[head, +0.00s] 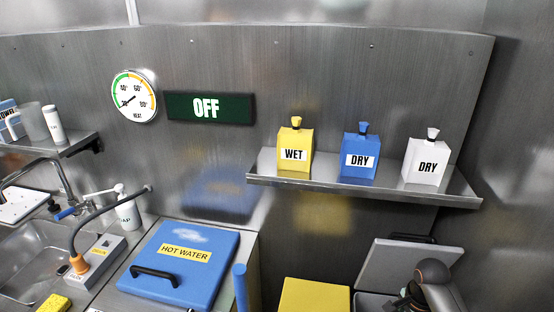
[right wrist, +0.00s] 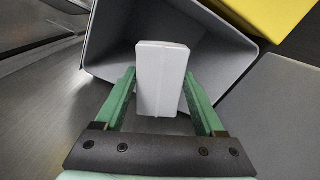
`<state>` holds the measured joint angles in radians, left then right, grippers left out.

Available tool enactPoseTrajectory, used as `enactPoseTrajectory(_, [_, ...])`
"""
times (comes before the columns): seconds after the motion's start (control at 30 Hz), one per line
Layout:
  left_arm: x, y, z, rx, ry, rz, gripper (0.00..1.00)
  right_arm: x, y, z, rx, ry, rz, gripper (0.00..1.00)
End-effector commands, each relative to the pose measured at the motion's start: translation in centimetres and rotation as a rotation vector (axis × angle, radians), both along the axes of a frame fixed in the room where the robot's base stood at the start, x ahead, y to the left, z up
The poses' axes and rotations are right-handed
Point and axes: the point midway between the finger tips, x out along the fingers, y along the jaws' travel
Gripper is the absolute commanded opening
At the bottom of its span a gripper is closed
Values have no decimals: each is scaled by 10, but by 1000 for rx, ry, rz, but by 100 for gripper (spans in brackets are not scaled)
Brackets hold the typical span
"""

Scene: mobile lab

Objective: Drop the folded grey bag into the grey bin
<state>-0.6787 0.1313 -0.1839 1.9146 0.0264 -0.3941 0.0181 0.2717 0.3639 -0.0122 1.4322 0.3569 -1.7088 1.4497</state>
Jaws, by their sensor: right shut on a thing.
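The folded grey bag (right wrist: 161,80) is a pale grey, box-like block in the right wrist view. My right gripper (right wrist: 160,88) has its green fingers on both sides of it and is shut on it. The grey bin (right wrist: 107,45) lies beyond the bag, its open mouth facing the camera. The bag appears in front of the bin's mouth; its exact height over the rim I cannot tell. In the head view the grey bin (head: 368,302) is at the bottom right, with its lid (head: 408,262) raised. My right arm partly covers it. My left gripper is out of view.
A yellow bin (head: 314,296) stands left of the grey bin. A blue HOT WATER lid (head: 190,272) is further left. A wall shelf (head: 365,187) above holds yellow, blue and white containers. A sink (head: 35,262) is at the far left.

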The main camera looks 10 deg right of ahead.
Motion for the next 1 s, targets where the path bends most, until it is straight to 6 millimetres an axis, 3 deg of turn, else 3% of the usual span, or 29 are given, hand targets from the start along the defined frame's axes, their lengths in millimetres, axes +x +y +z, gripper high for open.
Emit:
enactPoseTrajectory(0.23, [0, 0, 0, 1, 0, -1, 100, 0, 0, -24, 1, 2, 2, 18])
enactPoseTrajectory(0.6, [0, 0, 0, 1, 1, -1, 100, 0, 1, -29, 0, 0, 3, 18])
enactPoseTrajectory(0.63, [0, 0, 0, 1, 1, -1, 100, 0, 0, -29, 0, 0, 2, 72])
enactPoseTrajectory(0.87, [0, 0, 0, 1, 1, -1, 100, 0, 0, -29, 0, 0, 2, 98])
enactPoseTrajectory(1.0, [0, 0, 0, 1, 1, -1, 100, 0, 0, -29, 0, 0, 2, 100])
